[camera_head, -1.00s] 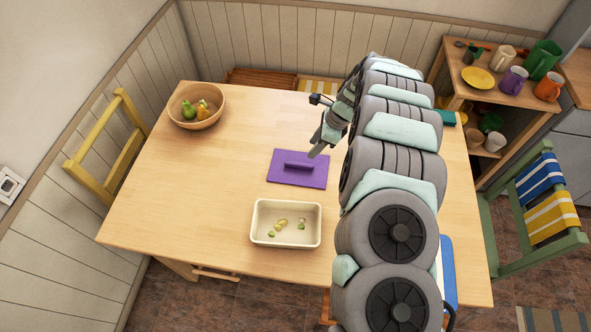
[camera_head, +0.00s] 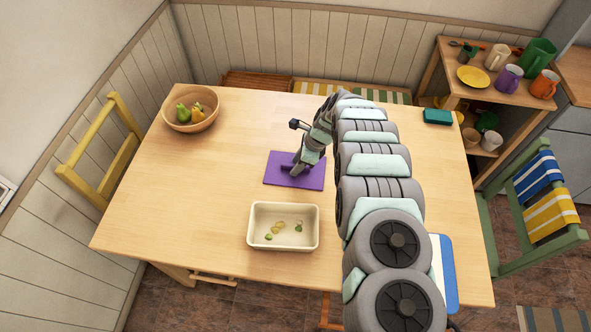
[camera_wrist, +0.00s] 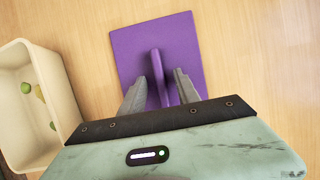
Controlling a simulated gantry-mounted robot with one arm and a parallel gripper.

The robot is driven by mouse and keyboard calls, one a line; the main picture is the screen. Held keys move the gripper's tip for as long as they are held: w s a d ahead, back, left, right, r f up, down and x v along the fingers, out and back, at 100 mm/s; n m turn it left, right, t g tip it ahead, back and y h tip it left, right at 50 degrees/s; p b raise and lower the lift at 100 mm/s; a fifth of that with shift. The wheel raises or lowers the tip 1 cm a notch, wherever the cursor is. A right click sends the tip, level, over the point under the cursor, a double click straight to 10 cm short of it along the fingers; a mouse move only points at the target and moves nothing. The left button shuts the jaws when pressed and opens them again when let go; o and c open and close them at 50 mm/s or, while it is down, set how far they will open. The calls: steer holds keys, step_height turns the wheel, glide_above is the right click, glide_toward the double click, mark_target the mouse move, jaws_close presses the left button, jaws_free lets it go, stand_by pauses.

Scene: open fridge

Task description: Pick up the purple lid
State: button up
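The purple lid (camera_head: 311,180) lies flat on the wooden table, with a raised bar handle along its middle. In the wrist view the lid (camera_wrist: 125,45) fills the upper centre, its handle (camera_wrist: 158,75) pointing up the picture. My gripper (camera_head: 295,172) is down at the lid in the head view. In the wrist view my gripper (camera_wrist: 160,85) is open, with one finger on each side of the handle and gaps visible between. A cream rectangular container (camera_head: 254,232) stands on the table in front of the lid, holding several small green and yellow pieces.
A wooden bowl (camera_head: 184,126) with fruit stands at the table's back left. A green box (camera_head: 438,117) lies at the back right. A blue-edged board (camera_head: 449,272) is at the right front, partly behind my arm. The table's left side is clear.

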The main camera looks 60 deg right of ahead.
steer(key=shift+c, duration=0.5)
jaws_close()
stand_by(0.4)
